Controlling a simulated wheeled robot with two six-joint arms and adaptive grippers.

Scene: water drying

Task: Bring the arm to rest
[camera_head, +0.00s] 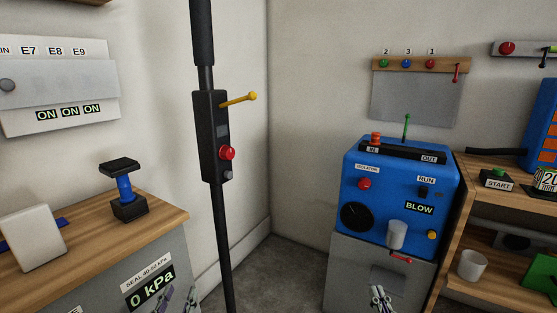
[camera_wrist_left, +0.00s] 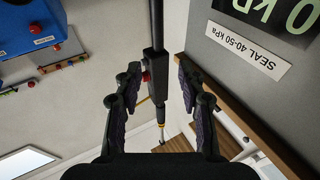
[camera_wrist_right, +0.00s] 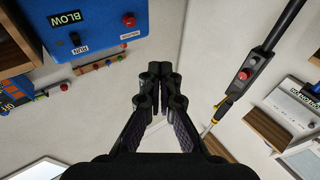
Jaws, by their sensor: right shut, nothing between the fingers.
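My left gripper (camera_head: 179,295) shows at the bottom edge of the head view, in front of the grey cabinet with the 0 kPa display (camera_head: 149,287). In the left wrist view its two fingers (camera_wrist_left: 156,72) stand apart with nothing between them. My right gripper (camera_head: 379,297) shows at the bottom of the head view, in front of the grey base under the blue machine (camera_head: 393,200). In the right wrist view its fingertips (camera_wrist_right: 160,70) are together and hold nothing. Most of both arms is outside the head view.
A black pole with a control box (camera_head: 211,135), red button and yellow lever stands between the wooden counter (camera_head: 95,235) and the blue machine. A wooden shelf unit (camera_head: 480,205) with a white cup (camera_head: 472,265) is at the right. Some floor (camera_head: 280,265) is clear.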

